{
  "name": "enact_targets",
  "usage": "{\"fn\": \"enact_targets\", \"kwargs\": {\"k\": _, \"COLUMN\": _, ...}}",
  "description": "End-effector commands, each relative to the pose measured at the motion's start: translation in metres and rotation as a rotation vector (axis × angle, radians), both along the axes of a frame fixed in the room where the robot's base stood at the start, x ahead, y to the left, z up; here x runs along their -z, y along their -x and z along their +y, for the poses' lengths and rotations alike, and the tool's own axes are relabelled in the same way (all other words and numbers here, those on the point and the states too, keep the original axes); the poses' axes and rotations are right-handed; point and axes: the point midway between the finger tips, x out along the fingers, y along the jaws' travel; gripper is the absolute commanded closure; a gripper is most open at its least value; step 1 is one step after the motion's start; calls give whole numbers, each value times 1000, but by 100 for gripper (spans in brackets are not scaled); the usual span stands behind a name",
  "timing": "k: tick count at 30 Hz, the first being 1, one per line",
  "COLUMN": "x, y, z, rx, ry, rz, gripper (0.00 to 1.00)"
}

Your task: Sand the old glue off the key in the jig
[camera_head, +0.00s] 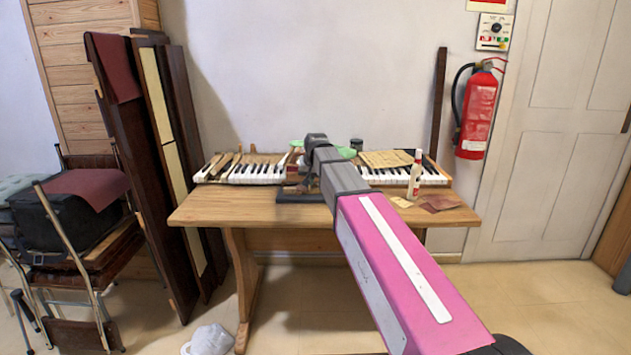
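My pink and grey arm reaches out over the wooden table (210,208). My gripper (303,187) is small and dark at the arm's far end, low over a dark flat base (290,198) near the table's front edge. The base may be the jig; I cannot make out a key in it, and my arm covers its right part. I cannot see whether the fingers are open, or whether they hold anything. Brown sheets (440,203) that look like sandpaper lie at the table's right front. White and black piano keys (258,174) stand in a row behind the base.
A white bottle with a red label (414,178) stands right of my arm. More keys (390,176) lie behind it. A green item (346,152) and a dark jar (356,144) are at the back. The table's front left is clear.

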Motion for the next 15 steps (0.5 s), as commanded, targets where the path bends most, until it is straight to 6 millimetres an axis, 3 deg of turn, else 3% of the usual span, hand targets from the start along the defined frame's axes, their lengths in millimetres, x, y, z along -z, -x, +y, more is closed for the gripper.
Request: {"fn": "enact_targets", "kwargs": {"k": 15, "x": 1, "y": -2, "z": 26, "rx": -1, "ry": 1, "rz": 0, "gripper": 100}}
